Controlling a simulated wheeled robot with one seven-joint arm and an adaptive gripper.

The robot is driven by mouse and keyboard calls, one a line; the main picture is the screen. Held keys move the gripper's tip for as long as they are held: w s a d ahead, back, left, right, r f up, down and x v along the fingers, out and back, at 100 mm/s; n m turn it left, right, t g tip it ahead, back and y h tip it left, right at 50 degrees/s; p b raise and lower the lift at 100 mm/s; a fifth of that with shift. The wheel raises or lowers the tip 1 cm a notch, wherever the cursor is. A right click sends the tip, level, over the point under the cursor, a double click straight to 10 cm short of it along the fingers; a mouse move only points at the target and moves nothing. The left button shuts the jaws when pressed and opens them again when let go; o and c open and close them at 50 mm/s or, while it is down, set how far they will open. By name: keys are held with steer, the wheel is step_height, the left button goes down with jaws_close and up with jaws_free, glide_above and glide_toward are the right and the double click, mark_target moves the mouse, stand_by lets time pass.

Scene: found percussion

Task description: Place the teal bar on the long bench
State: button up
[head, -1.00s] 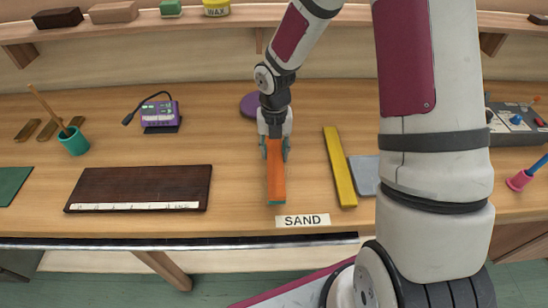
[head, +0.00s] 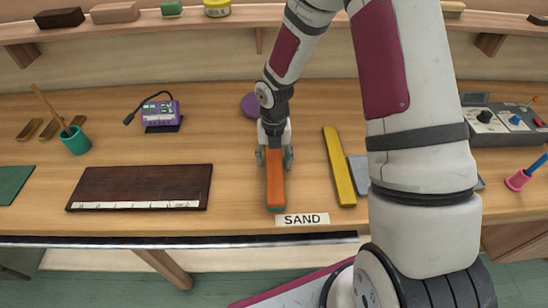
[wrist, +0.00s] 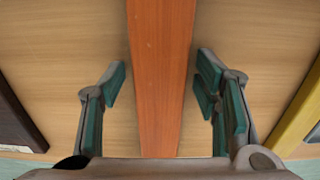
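An orange bar (head: 275,189) lies lengthwise on the long wooden bench (head: 238,180), behind the SAND label. A thin teal edge shows at its near end; I cannot tell whether this is a teal bar underneath. No separate teal bar is clearly seen. My gripper (head: 275,158) is over the far part of the orange bar, fingers open on either side. In the wrist view the orange bar (wrist: 161,70) runs between the teal-padded fingers (wrist: 163,90), with a gap on both sides.
A yellow bar (head: 339,167) and a grey-blue plate (head: 358,175) lie to the right. A dark brown board (head: 140,184) is at left. The SAND label (head: 302,219) is at the front edge. A purple disc (head: 250,105) sits behind my gripper. Bare bench separates board and orange bar.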

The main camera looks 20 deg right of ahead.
steer(key=shift+r, duration=0.1)
steer(key=s+d+r+m+t+h, duration=0.15)
steer(key=r+m, duration=0.25)
steer(key=r, duration=0.6)
steer(key=s+r+m+g, duration=0.1)
steer(key=s+r+m, duration=0.15)
steer(key=r, duration=0.85)
steer(key=s+r+m+t, duration=0.2)
steer(key=s+r+m, duration=0.5)
steer(key=m, duration=0.6)
steer(key=s+a+r+m+t+y, duration=0.1)
steer(key=s+r+m+t, duration=0.2)
steer(key=s+r+m, duration=0.4)
steer(key=s+m, duration=0.4)
steer(key=m, duration=0.2)
steer(key=shift+a, duration=0.25)
steer(key=shift+y, duration=0.25)
